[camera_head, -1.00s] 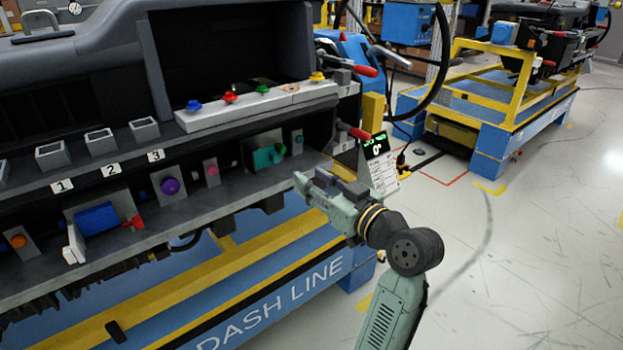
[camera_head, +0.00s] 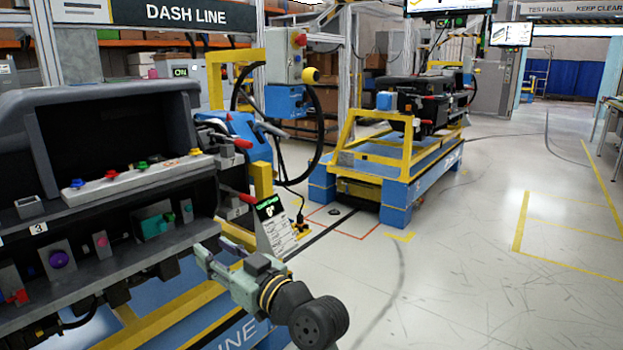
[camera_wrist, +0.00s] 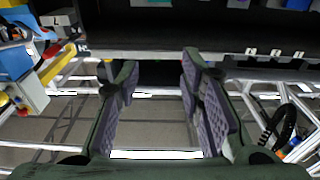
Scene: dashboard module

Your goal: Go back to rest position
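My gripper (camera_head: 207,258) is at the lower middle of the head view, in front of the right end of the dashboard module (camera_head: 95,215). In the wrist view my gripper (camera_wrist: 155,85) has its two padded fingers spread well apart. Nothing is between the fingers; I see only floor and frame beyond them. The module's shelf carries a pale strip (camera_head: 120,187) with blue, red, green and yellow knobs. Below it are a purple knob (camera_head: 59,259), a pink knob (camera_head: 102,241) and a teal part (camera_head: 155,226).
A blue and yellow cart (camera_head: 400,190) with another dashboard stands behind to the right. A small display stand (camera_head: 275,225) is just beyond my gripper. A black hose loop (camera_head: 318,130) hangs near the blue box. The floor (camera_head: 480,290) at the right is clear.

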